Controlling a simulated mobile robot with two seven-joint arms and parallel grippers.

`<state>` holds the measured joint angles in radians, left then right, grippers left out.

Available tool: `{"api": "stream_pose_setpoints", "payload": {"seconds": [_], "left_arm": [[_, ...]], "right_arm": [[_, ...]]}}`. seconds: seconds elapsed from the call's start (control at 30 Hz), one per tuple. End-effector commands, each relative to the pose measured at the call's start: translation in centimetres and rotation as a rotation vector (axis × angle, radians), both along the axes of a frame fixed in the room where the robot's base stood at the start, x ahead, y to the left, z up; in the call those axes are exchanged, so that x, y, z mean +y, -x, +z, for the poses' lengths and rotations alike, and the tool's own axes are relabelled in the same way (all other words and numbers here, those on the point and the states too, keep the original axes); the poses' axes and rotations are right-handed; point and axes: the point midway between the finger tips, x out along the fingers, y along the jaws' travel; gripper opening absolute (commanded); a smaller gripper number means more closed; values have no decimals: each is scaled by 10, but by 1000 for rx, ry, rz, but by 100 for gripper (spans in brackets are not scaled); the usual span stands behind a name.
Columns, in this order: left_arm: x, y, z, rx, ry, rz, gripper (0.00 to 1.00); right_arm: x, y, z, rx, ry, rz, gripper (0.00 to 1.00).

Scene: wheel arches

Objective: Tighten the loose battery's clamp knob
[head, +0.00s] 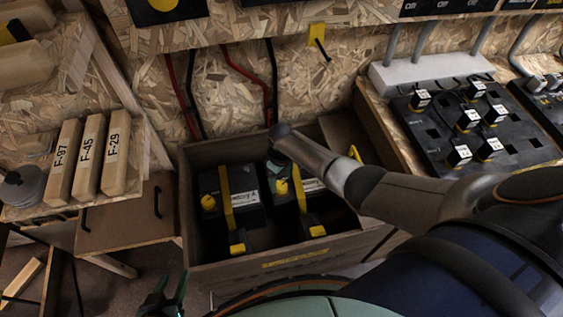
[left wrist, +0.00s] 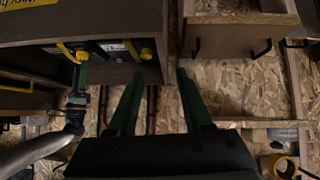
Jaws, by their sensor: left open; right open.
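Two dark batteries stand side by side in an open wooden box. The left battery (head: 245,203), labelled Battery A, has a yellow strap and a yellow knob (head: 208,203). The right battery (head: 312,205) has a yellow strap and a yellow knob (head: 282,187). My right gripper (head: 281,172) points down just above the right battery's knob; contact is unclear. It also shows in the left wrist view (left wrist: 80,76). My left gripper (head: 168,284) is open and empty, low outside the box's front left corner; its fingers show in the left wrist view (left wrist: 157,78). I cannot tell which clamp is loose.
The wooden box (head: 285,262) has raised walls around the batteries. Red and black cables (head: 245,70) hang behind it. Labelled blocks (head: 90,155) stand on a shelf at left. A black panel with several small labelled parts (head: 468,125) lies at right.

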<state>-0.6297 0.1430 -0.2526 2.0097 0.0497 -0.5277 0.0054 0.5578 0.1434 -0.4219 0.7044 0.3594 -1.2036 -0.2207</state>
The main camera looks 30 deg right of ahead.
Motion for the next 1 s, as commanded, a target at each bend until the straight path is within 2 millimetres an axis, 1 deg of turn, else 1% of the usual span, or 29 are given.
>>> {"api": "stream_pose_setpoints", "payload": {"seconds": [0.03, 0.1, 0.17, 0.3, 0.4, 0.5, 0.6, 1.0], "left_arm": [[1, -2, 15, -9, -1, 3, 50], [5, -3, 21, -19, -4, 12, 50], [9, -3, 23, -21, -11, 19, 50], [20, 4, 24, -11, -24, 40, 50], [24, 12, 20, 3, -30, 47, 50], [25, 15, 20, 6, -29, 51, 50], [26, 16, 20, 4, -28, 53, 50], [26, 14, 19, 4, -29, 54, 50]], "right_arm": [[-1, 0, 20, -2, 0, -1, 82], [-1, -1, 36, -4, 1, -1, 82], [-1, 0, 48, -3, 1, 0, 82], [-1, 0, 73, -2, 1, -1, 82], [-1, 0, 84, -1, 2, -1, 82], [-1, 1, 90, 1, 2, -1, 82], [-1, 1, 93, 2, 1, -1, 82], [-1, 1, 92, 1, 2, -1, 82]]}}
